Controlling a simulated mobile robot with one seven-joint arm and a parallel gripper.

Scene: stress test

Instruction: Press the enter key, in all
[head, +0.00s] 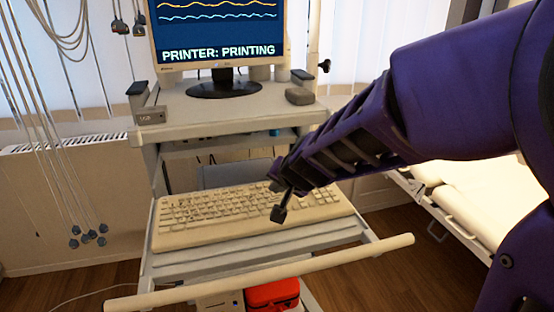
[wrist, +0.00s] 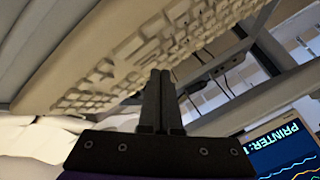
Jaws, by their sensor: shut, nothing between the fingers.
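A beige keyboard (head: 200,234) lies on the pull-out shelf of a cart, and its keys (wrist: 105,72) also show in the wrist view. My gripper (head: 279,214) is shut and empty, with its fingertips over the right-hand part of the keyboard. In the wrist view the closed fingers (wrist: 161,74) point at the keys. I cannot tell whether the tips touch a key. The enter key cannot be singled out; my gripper hides part of that area. The monitor (head: 222,72) reads "PRINTER: PRINTING", and it also shows in the wrist view (wrist: 275,150).
A pale handle bar (head: 260,272) runs across the cart's front. A red item (head: 272,294) sits below the shelf. Cables hang at the left, and a bed (head: 470,195) stands at the right. A small dark box (head: 299,96) is on the upper shelf.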

